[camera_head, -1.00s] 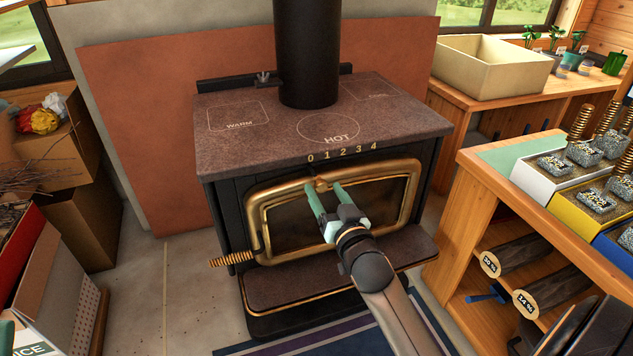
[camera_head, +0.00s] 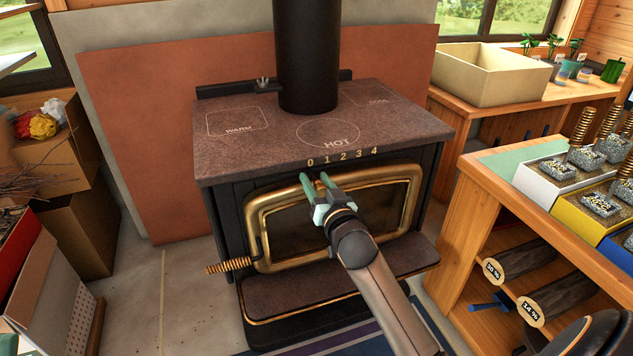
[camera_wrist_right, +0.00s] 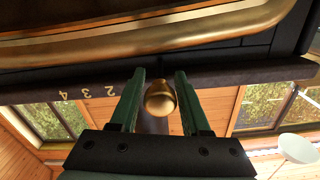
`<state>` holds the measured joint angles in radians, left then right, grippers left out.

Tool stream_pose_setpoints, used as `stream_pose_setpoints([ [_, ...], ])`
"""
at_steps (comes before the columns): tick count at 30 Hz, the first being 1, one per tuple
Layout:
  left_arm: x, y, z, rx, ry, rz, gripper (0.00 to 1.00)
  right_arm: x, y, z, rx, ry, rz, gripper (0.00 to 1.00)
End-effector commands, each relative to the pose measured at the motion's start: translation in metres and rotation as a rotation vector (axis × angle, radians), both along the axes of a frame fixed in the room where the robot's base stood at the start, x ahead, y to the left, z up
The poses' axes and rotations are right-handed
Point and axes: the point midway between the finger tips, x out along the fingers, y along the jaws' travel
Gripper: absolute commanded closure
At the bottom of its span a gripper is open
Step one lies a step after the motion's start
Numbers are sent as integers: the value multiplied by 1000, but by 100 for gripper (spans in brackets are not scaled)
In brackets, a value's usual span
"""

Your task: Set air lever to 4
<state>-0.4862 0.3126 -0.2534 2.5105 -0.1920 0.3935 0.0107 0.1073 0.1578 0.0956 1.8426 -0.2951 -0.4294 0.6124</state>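The wood stove (camera_head: 213,215) stands ahead, with brass numbers 0 to 4 (camera_head: 342,157) along its front top edge. The air lever's brass knob (camera_wrist_right: 160,98) shows in the right wrist view, between the two green fingers of my right gripper (camera_wrist_right: 160,88). A gap shows on each side of the knob, so the gripper is open around it. The knob lies near the low end of the scale; the 2, 3 and 4 show to its left in that upside-down view. In the head view my right gripper (camera_head: 314,180) hides the knob. My left gripper is not in view.
The black flue pipe (camera_head: 307,55) rises from the top. A wooden shelf unit (camera_head: 455,215) stands to the right, cardboard boxes (camera_head: 90,225) to the left.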

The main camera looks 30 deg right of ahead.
Motion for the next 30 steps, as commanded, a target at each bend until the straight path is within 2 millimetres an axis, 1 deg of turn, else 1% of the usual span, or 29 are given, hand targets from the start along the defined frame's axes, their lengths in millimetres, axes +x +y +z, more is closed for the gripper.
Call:
stream_pose_setpoints([
  [1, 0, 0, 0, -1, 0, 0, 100, 0, 0, 0, 0, 0, 0, 60],
  [9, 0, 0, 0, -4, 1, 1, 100, 0, 0, 0, 0, 0, 0, 91],
  [12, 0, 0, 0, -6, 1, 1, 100, 0, 0, 0, 1, 0, 0, 100],
  [30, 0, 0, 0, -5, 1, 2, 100, 0, 0, -1, 1, 1, 0, 100],
])
